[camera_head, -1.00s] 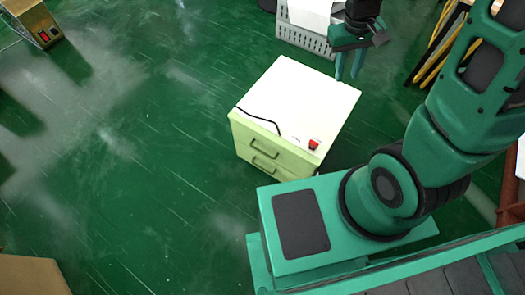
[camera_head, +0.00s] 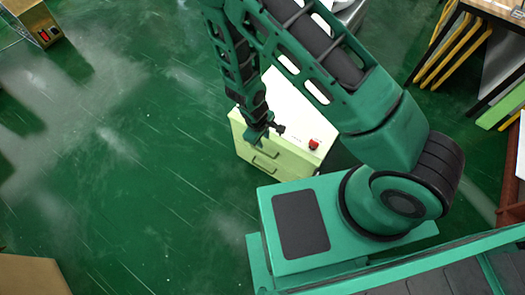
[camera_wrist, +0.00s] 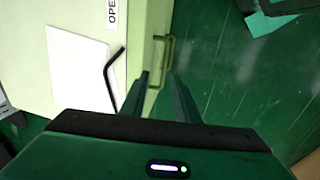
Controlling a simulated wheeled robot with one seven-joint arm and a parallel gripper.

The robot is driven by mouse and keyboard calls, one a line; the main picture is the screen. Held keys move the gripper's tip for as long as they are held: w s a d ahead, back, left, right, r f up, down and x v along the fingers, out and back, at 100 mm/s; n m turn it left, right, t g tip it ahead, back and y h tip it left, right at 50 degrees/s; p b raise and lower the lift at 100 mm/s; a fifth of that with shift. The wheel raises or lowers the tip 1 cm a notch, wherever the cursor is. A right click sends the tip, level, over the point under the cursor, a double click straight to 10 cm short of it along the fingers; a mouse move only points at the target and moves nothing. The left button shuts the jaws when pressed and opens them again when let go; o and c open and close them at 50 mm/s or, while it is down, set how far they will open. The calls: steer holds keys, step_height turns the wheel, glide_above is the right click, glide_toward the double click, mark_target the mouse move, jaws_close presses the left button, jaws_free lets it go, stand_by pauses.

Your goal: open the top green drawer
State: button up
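The pale green two-drawer cabinet (camera_head: 292,163) stands on the green floor, its drawers looking shut. The top drawer's handle (camera_wrist: 169,48) is a thin loop on the front face in the wrist view. In the head view my gripper hides it, while the lower handle (camera_head: 265,163) shows just below. My gripper (camera_head: 257,141) points down at the front of the cabinet. In the wrist view my gripper (camera_wrist: 159,74) is open, its two fingers apart with the handle just ahead of the tips. I cannot tell whether they touch it.
A red button (camera_head: 314,144) sits on the cabinet's white top. Floor in front and left is clear.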

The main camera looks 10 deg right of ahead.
steer(key=f, duration=1.2)
steer(key=shift+w+d, duration=0.35)
steer(key=shift+d, duration=0.05)
